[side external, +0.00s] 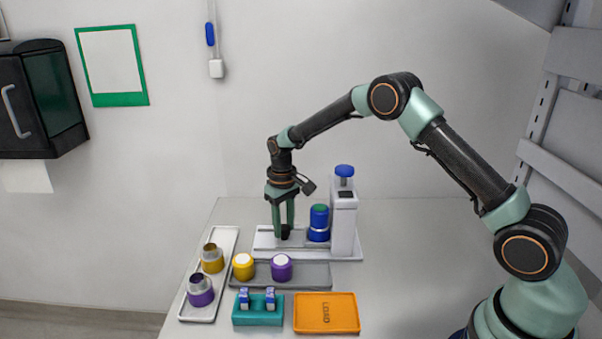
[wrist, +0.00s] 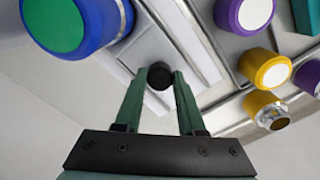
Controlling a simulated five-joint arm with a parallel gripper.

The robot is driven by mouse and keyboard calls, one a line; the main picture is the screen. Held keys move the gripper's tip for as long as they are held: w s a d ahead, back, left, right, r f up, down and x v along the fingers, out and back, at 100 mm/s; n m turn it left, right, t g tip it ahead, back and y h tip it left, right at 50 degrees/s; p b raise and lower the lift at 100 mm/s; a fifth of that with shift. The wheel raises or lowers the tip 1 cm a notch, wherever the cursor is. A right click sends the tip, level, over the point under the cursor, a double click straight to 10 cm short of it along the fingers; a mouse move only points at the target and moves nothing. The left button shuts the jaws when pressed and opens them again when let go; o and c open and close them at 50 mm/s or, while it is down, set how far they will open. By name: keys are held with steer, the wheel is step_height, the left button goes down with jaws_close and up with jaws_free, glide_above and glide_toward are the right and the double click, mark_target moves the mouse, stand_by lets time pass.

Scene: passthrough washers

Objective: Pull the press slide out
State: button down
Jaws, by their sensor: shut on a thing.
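The press (side external: 345,225) is a white column with a blue button on top, standing on a white base (side external: 347,255). A blue cylinder with a green top (side external: 319,223) stands beside the column, on its left; it also shows at the top left of the wrist view (wrist: 52,22). The press slide's black knob (wrist: 160,76) sits between my fingertips in the wrist view. My gripper (side external: 284,232) points down at the left part of the base and is shut on this knob. The fingers partly hide the knob in the side view, and the slide's exact extent is unclear.
A grey tray (side external: 318,280) in front holds yellow and purple jars with white lids. A white tray (side external: 227,257) at left holds two metal-topped pieces. A teal holder (side external: 258,318) and an orange LOAD tray (side external: 326,328) are nearest. The table is clear right of the press.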

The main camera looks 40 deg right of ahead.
steer(key=shift+w+a, duration=2)
steer(key=shift+w, duration=0.25)
steer(key=c, duration=0.5)
jaws_free()
steer(key=shift+s, duration=0.1)
steer(key=shift+a, duration=0.1)
step_height(320, 180, up, 12)
steer(key=shift+r, duration=0.15)
